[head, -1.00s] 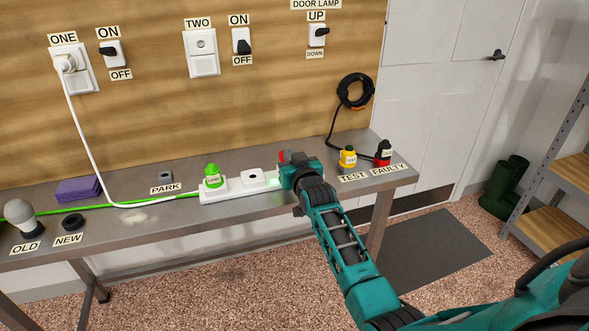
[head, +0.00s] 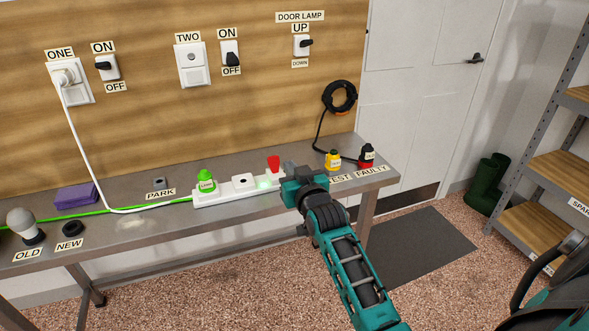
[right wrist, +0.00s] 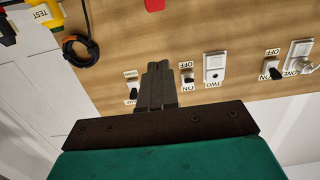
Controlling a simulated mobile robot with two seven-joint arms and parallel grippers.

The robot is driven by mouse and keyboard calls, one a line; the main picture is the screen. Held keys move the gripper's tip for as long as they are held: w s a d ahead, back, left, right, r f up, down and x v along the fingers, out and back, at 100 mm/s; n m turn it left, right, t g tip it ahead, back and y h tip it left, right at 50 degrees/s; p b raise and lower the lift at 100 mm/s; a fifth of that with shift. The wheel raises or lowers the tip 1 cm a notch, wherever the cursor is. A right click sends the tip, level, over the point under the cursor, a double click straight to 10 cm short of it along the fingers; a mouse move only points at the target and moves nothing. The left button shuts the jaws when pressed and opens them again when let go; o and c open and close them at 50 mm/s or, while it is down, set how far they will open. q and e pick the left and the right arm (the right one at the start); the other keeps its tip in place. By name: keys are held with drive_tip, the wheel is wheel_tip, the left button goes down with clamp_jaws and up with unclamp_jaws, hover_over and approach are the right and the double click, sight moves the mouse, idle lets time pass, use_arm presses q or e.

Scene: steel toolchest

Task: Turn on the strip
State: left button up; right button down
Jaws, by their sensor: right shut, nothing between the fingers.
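The white power strip (head: 213,198) lies on the steel bench. A green plug (head: 206,182) stands in its left end, and an empty socket (head: 243,181) is in the middle. A small greenish-white glow (head: 264,183) shows near its right end. A red switch lever (head: 274,163) stands up there. My right gripper (head: 290,168) is shut and empty, just right of the red lever; I cannot tell if they touch. In the right wrist view its closed fingers (right wrist: 157,72) show, with a red piece (right wrist: 154,5) apart from them at the top edge. My left gripper is not in view.
A yellow plug (head: 333,160) and a red-and-black plug (head: 367,154) stand right of my gripper, by the TEST and FAULTY labels. A black cable coil (head: 340,96) hangs on the wall. Wall sockets and switches are above. A bulb (head: 22,222) stands at the left.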

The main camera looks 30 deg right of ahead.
drive_tip(key=shift+s+a+r, duration=0.15)
drive_tip(key=shift+s+r, duration=0.05)
drive_tip(key=shift+s, duration=0.25)
drive_tip(key=shift+s+a+r, duration=0.1)
drive_tip(key=shift+s+r, duration=0.05)
drive_tip(key=shift+s, duration=0.3)
drive_tip(key=s+a+f+n+g+y, duration=0.2)
drive_tip(key=s+a+f, duration=0.6)
drive_tip(key=s, duration=0.4)
drive_tip(key=s+a+f+n+g+y, duration=0.3)
drive_tip(key=s+a+f, duration=0.5)
drive_tip(key=s+f, duration=0.3)
drive_tip(key=shift+s+g+y, duration=0.4)
drive_tip(key=shift+s+y, duration=0.05)
drive_tip(key=shift+y, duration=0.05)
